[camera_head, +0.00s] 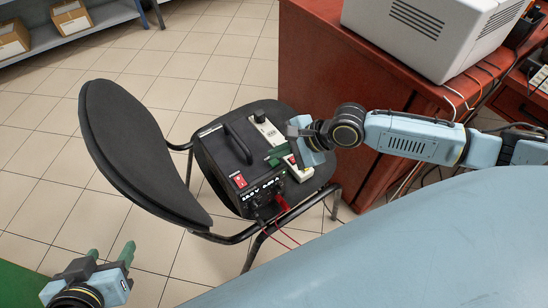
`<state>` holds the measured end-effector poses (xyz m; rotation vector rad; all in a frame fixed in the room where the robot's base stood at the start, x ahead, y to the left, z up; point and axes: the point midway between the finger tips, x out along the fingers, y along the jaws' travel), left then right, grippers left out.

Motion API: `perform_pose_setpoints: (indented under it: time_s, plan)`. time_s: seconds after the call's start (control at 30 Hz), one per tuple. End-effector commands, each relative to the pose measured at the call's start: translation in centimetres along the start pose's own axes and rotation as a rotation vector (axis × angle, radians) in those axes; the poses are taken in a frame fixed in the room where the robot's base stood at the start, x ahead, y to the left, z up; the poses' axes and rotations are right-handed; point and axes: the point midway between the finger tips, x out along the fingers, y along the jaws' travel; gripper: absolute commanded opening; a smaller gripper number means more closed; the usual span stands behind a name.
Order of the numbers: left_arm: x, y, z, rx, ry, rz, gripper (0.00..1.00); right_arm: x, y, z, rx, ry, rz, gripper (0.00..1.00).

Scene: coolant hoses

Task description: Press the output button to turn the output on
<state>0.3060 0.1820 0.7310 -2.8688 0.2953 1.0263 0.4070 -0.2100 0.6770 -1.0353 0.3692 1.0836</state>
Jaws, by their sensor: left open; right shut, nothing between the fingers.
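A black power supply (222,165) with a carry handle sits on the seat of a dark chair. Its front edge has a lit white readout (262,190), and a red label or switch (239,181) is on top near that edge. Red and black leads come off its front. The output button is too small to make out. My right gripper (274,157) is shut and empty, over the right side of the supply; whether it touches anything cannot be told. My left gripper (109,253) is open and empty at the lower left, well away from the chair.
A pale unit with a black knob (264,130) and a white block with a red part (298,171) are beside the supply. The chair's backrest (135,150) rises on the left. A red-brown desk (330,75) stands behind right. Tiled floor is clear at left.

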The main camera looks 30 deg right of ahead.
Motion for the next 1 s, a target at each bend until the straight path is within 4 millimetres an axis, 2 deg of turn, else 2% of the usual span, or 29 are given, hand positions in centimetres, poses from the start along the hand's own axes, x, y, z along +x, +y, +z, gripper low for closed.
perform_pose_setpoints:
  time_s: [0.1,0.6,1.0]
  plan:
    - [-1.1,0.0,-1.4,0.000,0.000,0.000,0.54,-1.0,-0.7,0.8,0.001,0.000,0.000,0.00]
    - [-4.3,-0.1,-5.2,0.000,0.000,0.000,0.54,-3.6,-2.6,2.6,0.002,-0.001,-0.001,0.00]
    - [-4.4,-0.1,-5.4,0.000,0.000,0.000,0.54,-3.7,-2.7,2.6,0.001,0.000,0.000,0.00]
